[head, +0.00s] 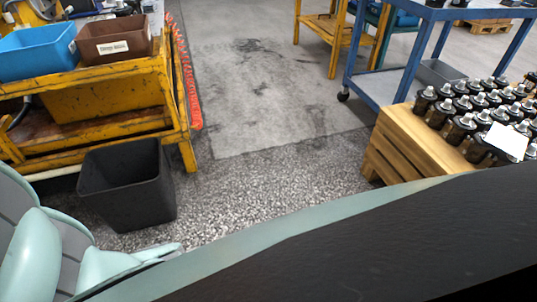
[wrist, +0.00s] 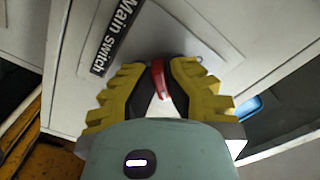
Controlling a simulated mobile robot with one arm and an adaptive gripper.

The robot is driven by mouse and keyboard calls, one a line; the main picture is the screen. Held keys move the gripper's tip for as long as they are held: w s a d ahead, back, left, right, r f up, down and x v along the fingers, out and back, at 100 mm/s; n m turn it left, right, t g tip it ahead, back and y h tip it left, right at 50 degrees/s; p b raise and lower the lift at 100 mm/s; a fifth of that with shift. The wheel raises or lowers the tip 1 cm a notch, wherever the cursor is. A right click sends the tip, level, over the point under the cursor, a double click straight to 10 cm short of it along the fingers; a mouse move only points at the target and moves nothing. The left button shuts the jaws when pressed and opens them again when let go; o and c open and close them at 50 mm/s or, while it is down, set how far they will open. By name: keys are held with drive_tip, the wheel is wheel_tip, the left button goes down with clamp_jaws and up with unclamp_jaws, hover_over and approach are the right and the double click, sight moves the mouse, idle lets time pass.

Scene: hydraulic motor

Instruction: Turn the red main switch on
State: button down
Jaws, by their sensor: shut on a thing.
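In the wrist view, the red main switch (wrist: 160,80) shows as a narrow red handle on a light grey cabinet panel (wrist: 72,60). A black label (wrist: 115,38) reading "Main switch" is fixed beside it. My gripper (wrist: 163,80) has its yellow ribbed fingers on both sides of the red handle and is shut on it. The fingers and gripper body hide part of the switch and its base. The switch and my gripper are not visible in the head view.
In the head view, a yellow cart (head: 95,100) with blue (head: 35,50) and brown bins (head: 113,37) stands left, a black waste bin (head: 128,187) before it. A wooden crate (head: 415,145) with several dark parts is right, near a blue table (head: 385,90). The middle floor is clear.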

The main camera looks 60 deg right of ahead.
drive_tip(key=shift+f, duration=0.15)
drive_tip(key=c, duration=1.3)
unclamp_jaws()
drive_tip(key=shift+w, duration=0.15)
drive_tip(key=o, duration=0.3)
drive_tip(key=shift+a+r, duration=0.25)
drive_tip(key=v, duration=1.2)
